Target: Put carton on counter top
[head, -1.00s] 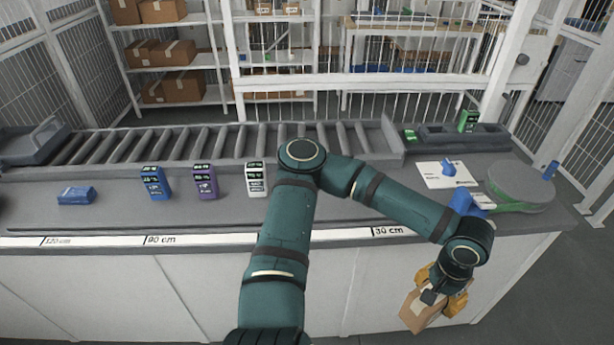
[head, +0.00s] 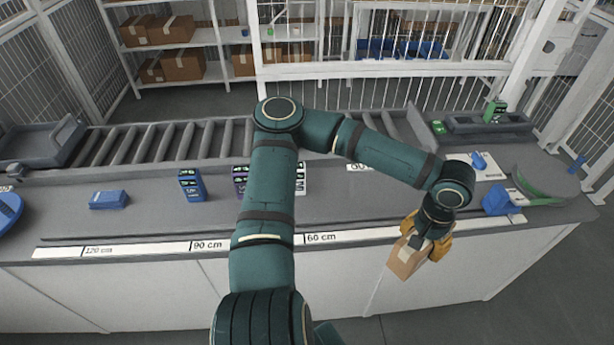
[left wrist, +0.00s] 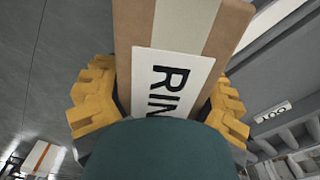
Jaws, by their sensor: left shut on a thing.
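The carton (head: 405,261) is a brown cardboard box with a pale tape strip. My left gripper (head: 428,240) has yellow fingers and is shut on the carton. In the left wrist view the carton (left wrist: 228,30) sits between the fingers of the left gripper (left wrist: 160,105), with a white label showing part of a word. In the head view the carton appears in front of the counter's front edge, against the white front panel. The grey counter top (head: 345,208) runs across the view behind it. My right gripper is not in view.
A roller conveyor (head: 175,140) lies along the counter's back. A blue box (head: 190,185), a purple box (head: 240,180) and a flat blue item (head: 108,199) stand left of my arm.

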